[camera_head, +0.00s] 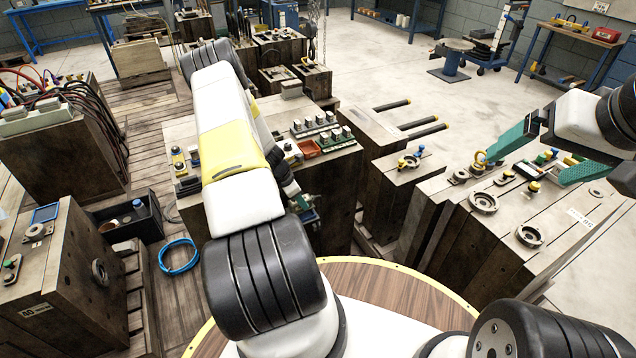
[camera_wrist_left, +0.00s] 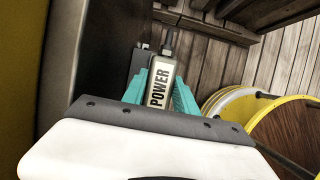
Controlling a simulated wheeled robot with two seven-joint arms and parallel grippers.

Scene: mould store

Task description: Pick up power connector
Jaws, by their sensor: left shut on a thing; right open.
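The power connector (camera_wrist_left: 160,88) is a pale block with a dark tip and the word POWER on its face. In the left wrist view it stands between the teal fingers of my left gripper (camera_wrist_left: 159,98), which is shut on it. A dark part stands close behind it on the left. In the head view my left arm mostly hides this gripper and the connector. My right gripper (camera_head: 527,165) is open, its two teal fingers wide apart and empty, above the wooden blocks at the right.
Wooden blocks with metal rings (camera_head: 483,202) stand below my right gripper. A block with switches and a red tray (camera_head: 309,148) is beside my left arm. A black bin (camera_head: 128,222) and a blue cable coil (camera_head: 179,257) lie at left.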

